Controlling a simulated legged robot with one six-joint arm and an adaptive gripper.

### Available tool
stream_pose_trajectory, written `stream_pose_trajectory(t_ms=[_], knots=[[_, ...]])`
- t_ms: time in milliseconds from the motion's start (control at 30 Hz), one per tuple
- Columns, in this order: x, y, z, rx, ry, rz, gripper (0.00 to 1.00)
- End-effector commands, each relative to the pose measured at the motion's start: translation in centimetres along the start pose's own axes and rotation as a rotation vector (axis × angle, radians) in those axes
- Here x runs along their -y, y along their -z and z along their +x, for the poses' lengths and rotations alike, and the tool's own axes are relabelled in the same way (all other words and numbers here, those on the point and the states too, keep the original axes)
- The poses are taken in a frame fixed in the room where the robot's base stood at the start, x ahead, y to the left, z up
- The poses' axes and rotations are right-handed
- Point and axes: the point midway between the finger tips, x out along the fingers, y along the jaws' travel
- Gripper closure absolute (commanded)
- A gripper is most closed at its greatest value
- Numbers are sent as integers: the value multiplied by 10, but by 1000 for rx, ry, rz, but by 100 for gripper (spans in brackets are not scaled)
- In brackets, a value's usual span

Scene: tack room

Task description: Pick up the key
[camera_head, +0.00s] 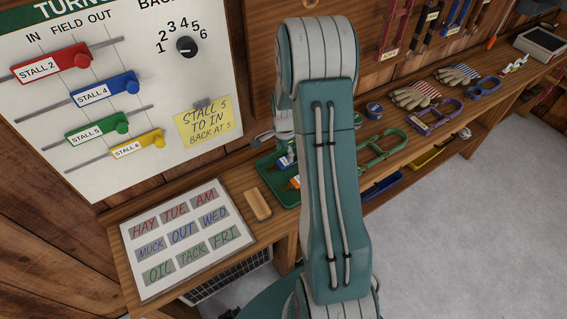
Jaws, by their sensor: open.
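I cannot make out a key for certain. A green tray (265,176) on the bench holds small items, among them a white-and-blue piece (285,161) and an orange-and-white piece (294,183); these may be key tags, but they are too small to tell. My arm covers the tray's right part. My gripper (268,137) shows only in part, left of my arm and above the tray's back edge. It is open, and I see nothing held in it. Most of it is hidden behind my arm.
A turnout board (130,80) with coloured sliders and a yellow note (208,124) stands behind the bench. A label board (188,238) and a wooden block (257,204) lie left of the tray. Green and purple frames (434,116) and gloves (412,97) lie to the right. The grey floor is clear.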

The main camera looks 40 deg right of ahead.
Motion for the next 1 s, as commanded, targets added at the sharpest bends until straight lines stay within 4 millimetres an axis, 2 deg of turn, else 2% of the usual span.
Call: stream_pose_trajectory(t_ms=[100,233,533,567,600,700,1000], knots=[[1,-4,20,2,-4,-2,26],[2,-4,38,1,-3,-1,26],[2,-4,44,0,0,-1,26],[2,-4,44,0,0,-1,30],[2,-4,44,0,0,-1,48],[2,-4,44,0,0,-1,88],[2,-4,44,0,-1,-1,88]])
